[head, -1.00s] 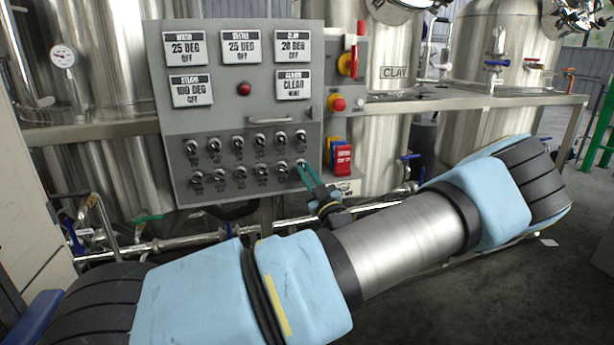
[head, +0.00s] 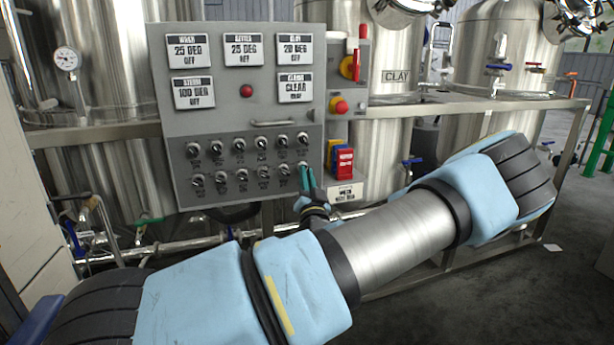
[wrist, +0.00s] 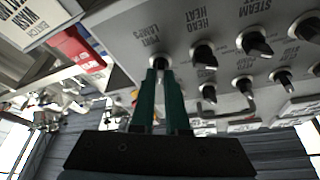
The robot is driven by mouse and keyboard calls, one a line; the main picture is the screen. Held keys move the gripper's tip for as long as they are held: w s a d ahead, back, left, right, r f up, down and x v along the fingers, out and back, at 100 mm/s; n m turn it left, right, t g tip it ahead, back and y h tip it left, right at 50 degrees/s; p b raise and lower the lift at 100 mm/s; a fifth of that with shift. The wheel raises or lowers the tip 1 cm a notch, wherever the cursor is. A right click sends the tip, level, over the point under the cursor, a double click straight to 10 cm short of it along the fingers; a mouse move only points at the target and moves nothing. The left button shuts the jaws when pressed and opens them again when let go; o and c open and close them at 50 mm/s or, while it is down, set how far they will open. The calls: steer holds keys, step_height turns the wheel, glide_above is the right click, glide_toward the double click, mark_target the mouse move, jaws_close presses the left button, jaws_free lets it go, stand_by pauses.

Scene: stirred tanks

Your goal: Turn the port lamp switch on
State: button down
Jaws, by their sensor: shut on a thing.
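The grey control panel (head: 240,125) carries two rows of black knob switches. The port lamp switch (wrist: 160,62) is at the end of its row in the wrist view, under a label that reads in part "LAMPS". In the head view it is the lower row's right-hand knob (head: 303,166). My gripper (head: 307,178) has its green fingers at this knob. In the wrist view the gripper (wrist: 161,76) is shut on the switch, and the fingers hide most of it. I cannot tell which way its pointer faces.
Neighbouring knobs labelled head heat (wrist: 204,55) and steam heat (wrist: 254,43) sit close beside my fingers. A red and blue switch block (head: 342,160) is just right of the panel. Pipes (head: 185,242) run below; steel tanks (head: 385,140) stand behind.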

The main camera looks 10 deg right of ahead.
steer(key=shift+m+h, duration=0.3)
steer(key=shift+m, duration=0.3)
steer(key=c, duration=0.9)
jaws_free()
steer(key=shift+b+v, duration=1.15)
steer(key=shift+v, duration=4.25)
steer(key=shift+r, duration=0.15)
